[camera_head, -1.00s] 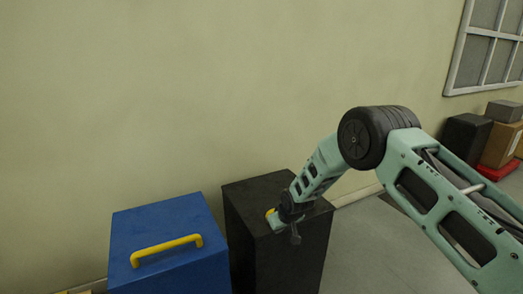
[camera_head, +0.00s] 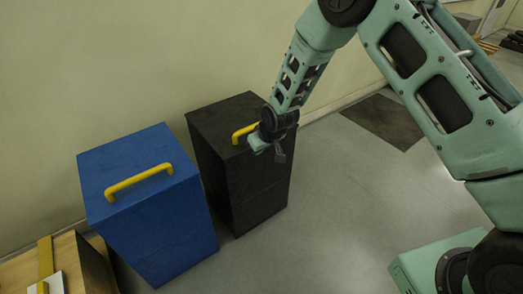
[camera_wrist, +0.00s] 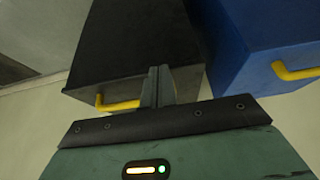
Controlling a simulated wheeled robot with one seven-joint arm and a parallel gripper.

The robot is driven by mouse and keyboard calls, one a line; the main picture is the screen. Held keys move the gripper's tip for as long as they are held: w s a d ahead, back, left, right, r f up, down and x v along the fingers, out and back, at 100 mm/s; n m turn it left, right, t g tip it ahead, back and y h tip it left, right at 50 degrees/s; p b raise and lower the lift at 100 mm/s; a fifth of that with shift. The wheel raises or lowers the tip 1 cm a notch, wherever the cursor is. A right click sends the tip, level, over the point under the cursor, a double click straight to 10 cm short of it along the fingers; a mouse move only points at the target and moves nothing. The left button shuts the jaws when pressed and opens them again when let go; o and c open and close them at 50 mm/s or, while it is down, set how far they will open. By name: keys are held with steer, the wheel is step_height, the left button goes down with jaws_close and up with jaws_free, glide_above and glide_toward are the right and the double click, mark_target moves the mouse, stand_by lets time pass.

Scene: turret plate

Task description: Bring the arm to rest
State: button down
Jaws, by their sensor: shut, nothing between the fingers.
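My arm reaches in from the right in the head view, bent at the elbow and pointing down. My gripper (camera_head: 279,155) is at its end, in front of the right edge of a black box (camera_head: 240,190) in that view. The wrist view shows its two fingers (camera_wrist: 158,75) together with nothing between them. The black box has a yellow handle (camera_head: 240,133) on top, partly hidden by my wrist. I cannot tell how far the fingers are from the box or handle.
A blue box (camera_head: 155,225) with a yellow handle (camera_head: 138,181) stands left of the black box. A wooden box (camera_head: 85,270) is at the lower left. A dark mat (camera_head: 388,120) lies on the floor, which is open right of the black box.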

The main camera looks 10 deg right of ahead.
steer(key=s+a+r+n+g+p, duration=0.1)
steer(key=s+a+r+p, duration=0.15)
steer(key=s+r, duration=0.75)
steer(key=s+a+r+n+g+p, duration=0.1)
steer(key=s+a+r+g+p, duration=0.15)
steer(key=s+r, duration=0.8)
steer(key=s+d+r+p, duration=0.1)
steer(key=s+d+r, duration=0.1)
steer(key=s+r, duration=0.3)
steer(key=s+d+r+n+g+h+p, duration=0.1)
steer(key=s+r, duration=0.5)
steer(key=s, duration=0.7)
steer(key=shift+s+d+r+p, duration=0.15)
steer(key=shift+s+d+p, duration=0.1)
steer(key=shift+d+p, duration=0.35)
